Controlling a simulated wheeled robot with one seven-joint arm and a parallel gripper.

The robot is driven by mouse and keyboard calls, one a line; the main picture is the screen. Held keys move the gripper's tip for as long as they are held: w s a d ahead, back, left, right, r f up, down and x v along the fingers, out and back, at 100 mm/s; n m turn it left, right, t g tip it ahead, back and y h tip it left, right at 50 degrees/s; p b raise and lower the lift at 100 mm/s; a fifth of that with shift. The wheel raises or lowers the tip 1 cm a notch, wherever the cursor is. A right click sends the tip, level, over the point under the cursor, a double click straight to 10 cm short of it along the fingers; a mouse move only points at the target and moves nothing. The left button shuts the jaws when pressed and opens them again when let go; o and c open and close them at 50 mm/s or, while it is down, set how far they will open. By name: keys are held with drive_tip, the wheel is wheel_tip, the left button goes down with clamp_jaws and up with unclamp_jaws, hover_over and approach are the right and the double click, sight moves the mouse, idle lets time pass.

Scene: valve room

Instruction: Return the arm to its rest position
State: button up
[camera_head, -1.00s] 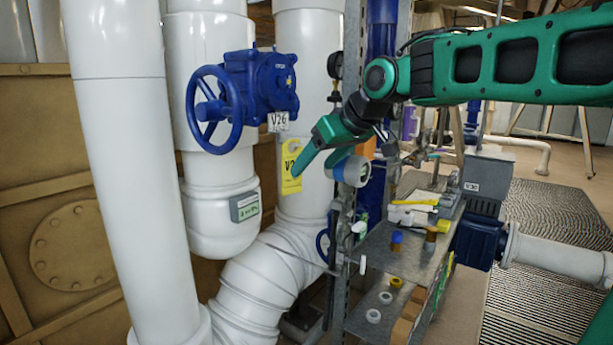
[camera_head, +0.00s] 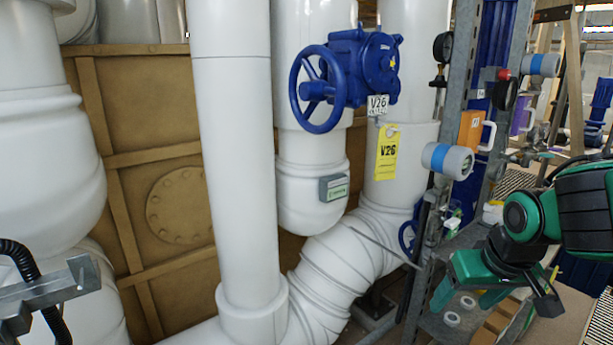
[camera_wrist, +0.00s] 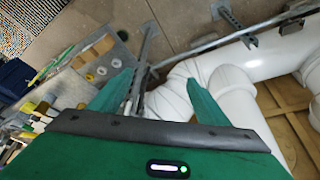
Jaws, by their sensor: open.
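My gripper (camera_head: 465,295) is green and shows at the lower right of the head view, with my arm coming in from the right edge. It points down and to the left, in front of the metal shelf. In the wrist view my gripper (camera_wrist: 155,95) has its two green fingers spread apart with nothing between them. Past the fingertips lie the shelf's edge and white pipe. A yellow V26 tag (camera_head: 386,153) hangs beneath the blue valve (camera_head: 355,72), clear of my gripper.
A metal shelf (camera_head: 432,325) with small parts is close to my gripper; white rings (camera_head: 452,319) lie on it. A shelf post (camera_head: 465,90) and a grey-blue round gauge (camera_head: 448,160) stand above. White pipes (camera_head: 235,150) fill the middle. A metal bracket (camera_head: 50,290) is at lower left.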

drive_tip(key=s+d+m+g, duration=0.2)
drive_tip(key=s+d, duration=0.3)
drive_tip(key=s, duration=0.3)
drive_tip(key=s+d+f+m+g, duration=0.1)
drive_tip(key=s+d+m+g, duration=0.1)
drive_tip(key=s+d+m, duration=0.2)
drive_tip(key=s+d, duration=0.2)
drive_tip(key=s, duration=0.2)
drive_tip(key=shift+s+f+g, duration=0.25)
drive_tip(key=shift+g, duration=0.05)
drive_tip(key=shift+w+d+f, duration=0.1)
drive_tip(key=shift+w+f, duration=0.15)
drive_tip(key=shift+w, duration=0.4)
